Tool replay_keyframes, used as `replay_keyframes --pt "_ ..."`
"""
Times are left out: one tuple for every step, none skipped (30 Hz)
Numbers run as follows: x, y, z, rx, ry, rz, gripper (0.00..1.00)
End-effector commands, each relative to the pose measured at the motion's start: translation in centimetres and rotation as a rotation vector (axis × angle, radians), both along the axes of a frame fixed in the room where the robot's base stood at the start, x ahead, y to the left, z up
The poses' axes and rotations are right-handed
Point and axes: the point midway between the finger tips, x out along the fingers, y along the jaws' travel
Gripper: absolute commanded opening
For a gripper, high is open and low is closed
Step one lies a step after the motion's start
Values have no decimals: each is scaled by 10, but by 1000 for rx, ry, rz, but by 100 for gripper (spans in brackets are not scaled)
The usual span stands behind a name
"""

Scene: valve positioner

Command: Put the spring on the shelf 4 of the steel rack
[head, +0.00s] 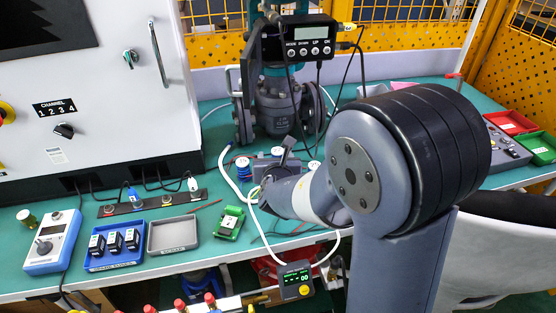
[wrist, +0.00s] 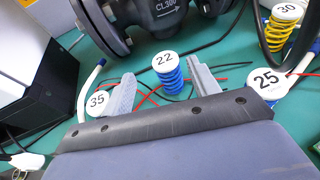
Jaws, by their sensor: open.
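A blue coil spring (wrist: 168,82) with a white cap marked 22 stands upright on the green bench top in the wrist view. My gripper (wrist: 162,70) is open, with one grey finger to the left of this spring and one to the right. There are visible gaps between spring and fingers. A yellow spring (wrist: 275,35) capped 30 stands at the upper right. Caps marked 35 (wrist: 97,103) and 25 (wrist: 268,82) show beside the fingers, their lower parts partly hidden. In the head view my wrist hides much of this area. I cannot make out the steel rack.
A valve with a positioner (head: 305,45) stands behind my gripper. A white cabinet (head: 85,90) is on the left. A blue tray (head: 115,262), a grey tray (head: 172,240) and a handheld device (head: 52,245) lie along the front. Thin wires and a white cable cross the bench.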

Motion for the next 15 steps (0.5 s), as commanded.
replay_keyframes --pt "4 -2 -2 -1 1 -2 57" --pt "8 -3 -4 -1 2 -2 57" --pt "13 -4 -6 -1 2 -3 57" --pt "17 -6 -8 -1 3 -3 57" --pt "22 -7 -10 0 3 -3 57" --pt "28 -8 -11 -1 3 -2 57" --pt "31 -8 -13 0 3 -1 57" --pt "35 -7 -14 0 3 -1 57" --pt "39 -7 -15 1 2 -1 57" --pt "41 -7 -16 1 3 -1 57" --pt "43 -7 -17 1 2 -1 57" --pt "45 -7 -17 1 1 -1 57" --pt "46 -7 -17 1 1 0 57" --pt "47 -7 -18 1 1 0 57" --pt "47 -7 -18 1 1 0 57"
